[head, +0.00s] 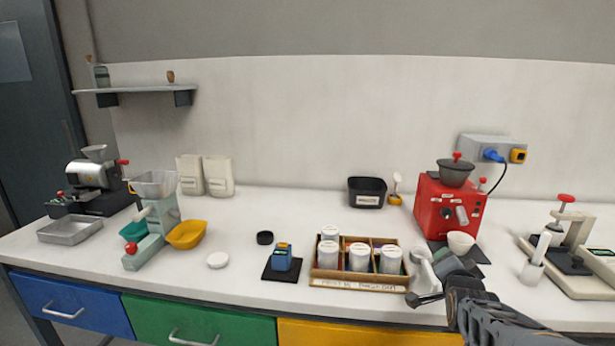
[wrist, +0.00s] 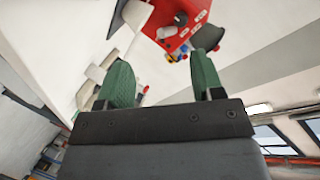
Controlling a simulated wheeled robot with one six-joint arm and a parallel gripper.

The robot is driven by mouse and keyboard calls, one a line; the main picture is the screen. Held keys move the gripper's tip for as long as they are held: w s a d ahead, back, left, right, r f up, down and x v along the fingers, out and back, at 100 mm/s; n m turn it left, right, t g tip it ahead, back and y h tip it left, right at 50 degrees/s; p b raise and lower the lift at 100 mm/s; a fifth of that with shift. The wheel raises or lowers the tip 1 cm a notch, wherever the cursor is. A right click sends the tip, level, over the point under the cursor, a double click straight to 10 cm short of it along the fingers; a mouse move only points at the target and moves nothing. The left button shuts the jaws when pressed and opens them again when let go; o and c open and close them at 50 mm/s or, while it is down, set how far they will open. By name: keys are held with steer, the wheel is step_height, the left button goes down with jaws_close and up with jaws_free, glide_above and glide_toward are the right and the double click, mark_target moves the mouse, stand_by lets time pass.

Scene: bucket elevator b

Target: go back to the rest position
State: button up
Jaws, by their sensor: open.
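My gripper (head: 428,283) is at the lower right of the head view, above the front part of the bench, right of the wooden tray. In the wrist view its two green fingers (wrist: 160,82) stand wide apart with nothing between them. The red machine (wrist: 185,20) shows past the fingers, at the top of the wrist view. In the head view the same red machine (head: 450,208) stands behind my gripper, with a white cup (head: 461,242) in front of it. My gripper partly hides a white item beside the tray.
A wooden tray (head: 358,284) with several white-lidded jars stands left of my gripper. A blue device (head: 283,258) sits on a black pad. A pale press (head: 575,255) stands at the right. A teal mill (head: 155,215) and yellow bowl (head: 187,234) stand left.

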steer(key=s+a+r+n+g+y+p, duration=0.2)
steer(key=s+a+n+g+y+p, duration=0.3)
steer(key=s+a+n+g+p, duration=0.5)
steer(key=s+a+n, duration=0.3)
steer(key=s+a, duration=0.3)
steer(key=s, duration=0.1)
steer(key=shift+s+a+r, duration=0.25)
steer(key=shift+s+a, duration=0.05)
steer(key=shift+s, duration=0.1)
stand_by(0.6)
